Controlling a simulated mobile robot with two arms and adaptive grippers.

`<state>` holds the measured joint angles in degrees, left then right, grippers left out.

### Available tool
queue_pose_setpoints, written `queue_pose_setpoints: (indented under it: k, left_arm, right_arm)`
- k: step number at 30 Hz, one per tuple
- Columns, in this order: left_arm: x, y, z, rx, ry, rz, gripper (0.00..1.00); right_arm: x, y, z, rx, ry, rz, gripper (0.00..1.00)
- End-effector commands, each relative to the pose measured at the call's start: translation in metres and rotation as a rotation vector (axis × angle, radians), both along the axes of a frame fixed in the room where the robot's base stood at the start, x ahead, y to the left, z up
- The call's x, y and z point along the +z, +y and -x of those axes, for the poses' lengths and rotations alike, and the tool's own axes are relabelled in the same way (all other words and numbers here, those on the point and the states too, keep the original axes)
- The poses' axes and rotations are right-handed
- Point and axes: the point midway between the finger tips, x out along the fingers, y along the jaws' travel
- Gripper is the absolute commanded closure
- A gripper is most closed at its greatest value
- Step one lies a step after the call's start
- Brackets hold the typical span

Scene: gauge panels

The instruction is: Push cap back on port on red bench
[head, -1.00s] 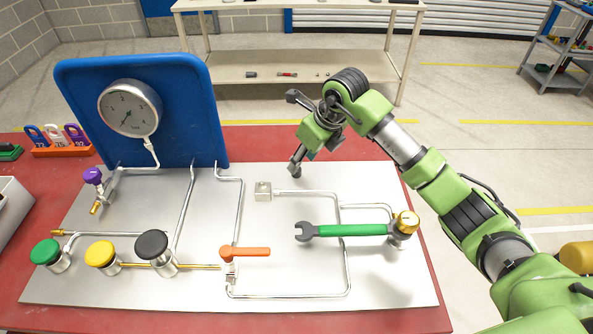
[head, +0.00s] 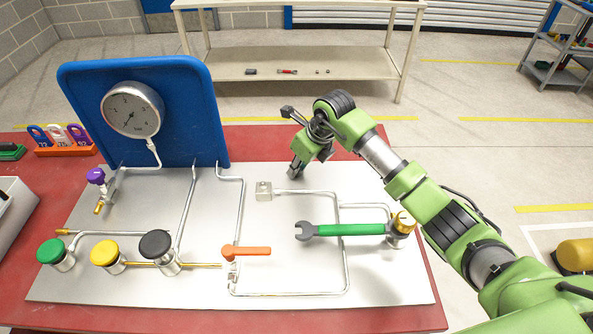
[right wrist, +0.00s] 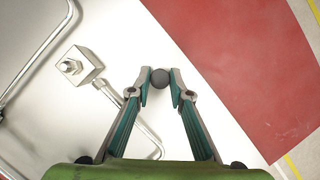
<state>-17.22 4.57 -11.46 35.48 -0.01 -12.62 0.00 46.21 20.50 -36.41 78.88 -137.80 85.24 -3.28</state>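The port is a small square steel block (head: 264,190) on the grey panel, joined to a thin pipe. In the right wrist view the block (right wrist: 78,66) shows a short bare stub on top, left of my right gripper. My right gripper (head: 293,171) points down over the panel, to the right of and beyond the port. In the right wrist view its fingertips (right wrist: 160,77) are closed around a dark grey round cap (right wrist: 160,78). The cap is apart from the port. My left gripper is in neither view.
The panel (head: 180,285) lies on a red bench (head: 20,290). A blue board with a gauge (head: 132,109) rises at the back left.

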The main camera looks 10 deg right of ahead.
Motion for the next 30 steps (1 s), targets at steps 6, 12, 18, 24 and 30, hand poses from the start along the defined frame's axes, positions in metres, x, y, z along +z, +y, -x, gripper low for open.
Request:
queue_pose_setpoints:
  k: [6, 12, 18, 24, 30]
  left_arm:
    - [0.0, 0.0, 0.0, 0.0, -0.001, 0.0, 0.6]
    - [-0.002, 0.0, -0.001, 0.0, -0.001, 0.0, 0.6]
    - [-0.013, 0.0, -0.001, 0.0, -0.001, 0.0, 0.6]
    - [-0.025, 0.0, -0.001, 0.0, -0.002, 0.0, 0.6]
    - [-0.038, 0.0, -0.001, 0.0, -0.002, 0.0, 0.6]
  right_arm:
    - [0.0, 0.0, 0.0, 0.0, 0.0, 0.0, 0.9]
    - [0.002, 0.0, 0.0, 0.0, -0.001, 0.0, 0.9]
    - [0.02, -0.001, -0.002, 0.0, -0.007, 0.002, 0.9]
    - [0.059, 0.022, 0.012, 0.006, -0.008, -0.001, 0.9]
    - [0.095, 0.056, 0.035, 0.007, -0.005, 0.0, 0.9]
